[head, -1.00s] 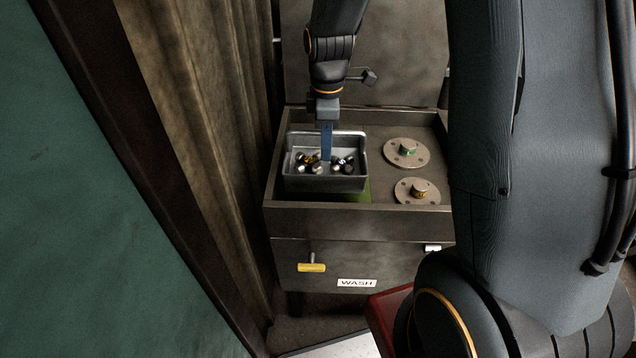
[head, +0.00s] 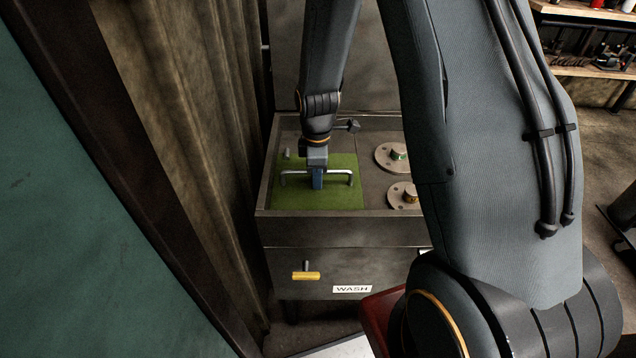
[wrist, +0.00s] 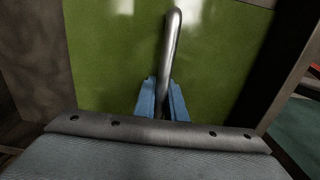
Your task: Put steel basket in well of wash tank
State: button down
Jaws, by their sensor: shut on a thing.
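The steel basket's handle (head: 340,171) stands just above the green liquid in the well (head: 330,200) of the wash tank (head: 345,232). The basket's body and the metal parts in it are hidden under the liquid. My gripper (head: 317,186) points down into the well, at the middle of the handle. In the wrist view my gripper's blue fingers (wrist: 162,103) are shut on the handle bar (wrist: 173,45), with green liquid around it.
Two round flanged discs, one at the back (head: 393,157) and one nearer (head: 400,195), lie on the tank top right of the well. A yellow-handled lever (head: 306,275) and a WASH label (head: 352,289) are on the tank's front. A ribbed wall (head: 190,150) stands close on the left.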

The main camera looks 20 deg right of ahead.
jog(key=shift+f, duration=0.2)
jog(key=c, duration=1.8)
grip_release()
jog(key=shift+f, duration=0.15)
notch_tip(320, 180, up, 11)
jog(key=shift+r+b, duration=0.1)
jog(key=shift+b, duration=0.6)
jog(key=shift+s+r, duration=0.15)
jog(key=shift+r, duration=0.4)
jog(key=s+r+m, duration=0.1)
jog(key=s+m, duration=0.3)
jog(key=s, duration=0.1)
jog(key=s+r+m, duration=0.1)
jog(key=s+m, duration=0.4)
jog(key=s, duration=0.1)
jog(key=s+r+m, duration=0.1)
jog(key=s+m, duration=0.4)
jog(key=s, duration=0.1)
